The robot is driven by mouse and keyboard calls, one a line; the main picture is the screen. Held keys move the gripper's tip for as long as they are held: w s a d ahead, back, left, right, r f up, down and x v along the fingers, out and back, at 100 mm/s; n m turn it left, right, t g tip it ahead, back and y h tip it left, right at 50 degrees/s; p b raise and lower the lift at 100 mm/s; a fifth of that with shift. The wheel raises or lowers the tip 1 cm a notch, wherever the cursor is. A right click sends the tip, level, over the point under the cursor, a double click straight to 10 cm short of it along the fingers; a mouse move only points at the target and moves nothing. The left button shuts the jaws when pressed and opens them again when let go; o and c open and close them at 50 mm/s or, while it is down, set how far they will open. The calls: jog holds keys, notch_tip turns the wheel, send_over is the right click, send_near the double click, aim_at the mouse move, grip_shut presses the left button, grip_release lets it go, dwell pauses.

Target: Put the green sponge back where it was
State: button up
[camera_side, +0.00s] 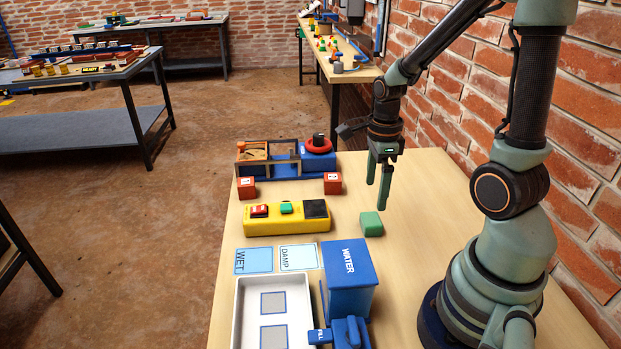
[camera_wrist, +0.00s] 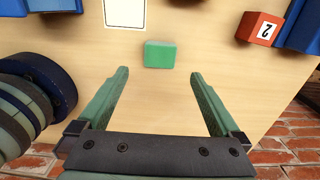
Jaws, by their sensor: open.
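The green sponge (camera_side: 371,224) is a small block lying on the bare wooden table, right of the yellow control box. It also shows in the wrist view (camera_wrist: 160,54), ahead of the fingertips and between their lines. My gripper (camera_side: 379,192) is open and points down, above the table and beyond the sponge in the side view. In the wrist view its two fingers (camera_wrist: 158,72) are spread wide with nothing between them. The white tray (camera_side: 240,312) holds two grey square pads (camera_side: 273,302). Cards marked WET (camera_side: 253,261) and DAMP (camera_side: 298,257) lie behind the tray.
The yellow box (camera_side: 275,226) with buttons stands left of the sponge. A blue WATER tank (camera_side: 349,280) stands nearer the camera. Red cubes (camera_side: 332,183) and a blue rig (camera_side: 318,164) are at the back. A brick wall (camera_side: 440,110) runs along the right. Bare table surrounds the sponge.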

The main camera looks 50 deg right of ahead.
jog(key=a+r+n+t, duration=0.2)
jog(key=a+r+n, duration=0.4)
jog(key=n, duration=0.7)
jog(key=w+a+r+n+t, duration=0.1)
jog(key=a+r+n+t, duration=0.2)
jog(key=n, duration=1.1)
jog(key=a+r, duration=0.3)
jog(key=r, duration=0.3)
jog(key=shift+w+a+t, duration=0.15)
jog(key=shift+t, duration=0.15)
